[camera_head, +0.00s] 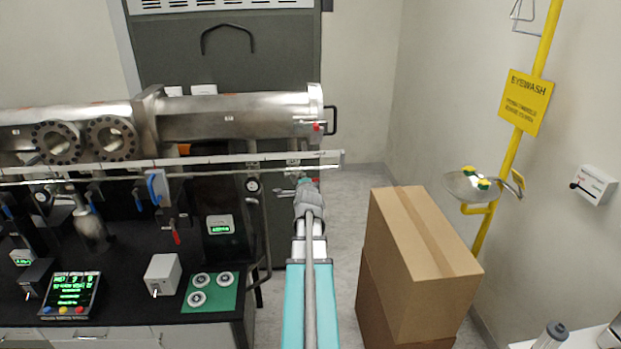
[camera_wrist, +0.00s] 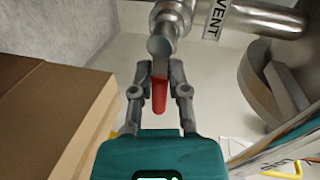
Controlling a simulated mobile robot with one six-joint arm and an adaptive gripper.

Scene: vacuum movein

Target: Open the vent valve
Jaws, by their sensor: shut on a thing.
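The vent valve sits on a metal pipe stub (camera_wrist: 162,42) beside a black-on-white "VENT" label (camera_wrist: 215,18) in the wrist view. Its red lever handle (camera_wrist: 159,95) lies between the fingers of my gripper (camera_wrist: 161,72). The gripper is shut on this handle, one finger on each side of it. In the head view my gripper (camera_head: 307,184) is at the far end of my arm, below the right end of the steel chamber (camera_head: 240,117). The handle cannot be made out clearly there.
Cardboard boxes (camera_head: 415,265) stand close to the right of my arm. A black bench (camera_head: 130,255) with instruments and a green mat (camera_head: 226,298) is at left. A pale rail (camera_head: 240,168) runs above it. A yellow eyewash station (camera_head: 468,188) stands at the right wall.

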